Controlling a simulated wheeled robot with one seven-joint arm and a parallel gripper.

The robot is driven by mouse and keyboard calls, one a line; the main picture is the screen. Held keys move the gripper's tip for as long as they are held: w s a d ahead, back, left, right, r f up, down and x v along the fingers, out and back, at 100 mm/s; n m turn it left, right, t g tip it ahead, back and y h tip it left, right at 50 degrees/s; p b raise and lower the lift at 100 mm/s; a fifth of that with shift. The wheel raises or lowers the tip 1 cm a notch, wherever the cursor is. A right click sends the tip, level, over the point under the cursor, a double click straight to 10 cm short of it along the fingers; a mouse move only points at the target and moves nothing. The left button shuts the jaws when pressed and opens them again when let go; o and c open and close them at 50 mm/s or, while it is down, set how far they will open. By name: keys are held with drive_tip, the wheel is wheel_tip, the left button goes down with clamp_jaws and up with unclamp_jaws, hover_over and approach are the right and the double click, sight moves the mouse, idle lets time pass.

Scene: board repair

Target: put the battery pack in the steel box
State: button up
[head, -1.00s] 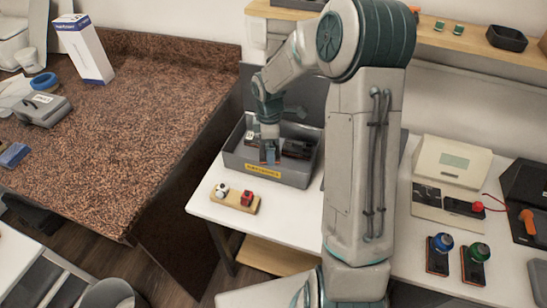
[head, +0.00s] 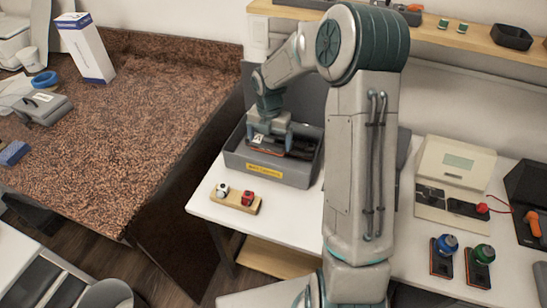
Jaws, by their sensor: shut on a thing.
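The grey steel box (head: 236,165) with a yellow label on its front wall stands open at the back left of the white table. My gripper (head: 268,148) points down inside the box opening, near its left half. It is shut on a dark, flat piece with an orange edge, which looks like the battery pack (head: 262,151). The jaws and the box's front wall hide much of it, and I cannot tell whether it touches the box floor. Other dark pieces (head: 302,150) lie in the right half of the box.
A wooden block (head: 235,203) with a white and a red part sits before the box. Right of my arm are a cream tester (head: 450,175), two dark stands with blue (head: 445,244) and green (head: 481,254) tops, and a black case (head: 528,190). A brown speckled counter (head: 150,130) stands left.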

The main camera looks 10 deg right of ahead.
drive_tip(key=shift+f, duration=4.7)
drive_tip(key=o, duration=1)
drive_tip(key=shift+r, duration=0.1)
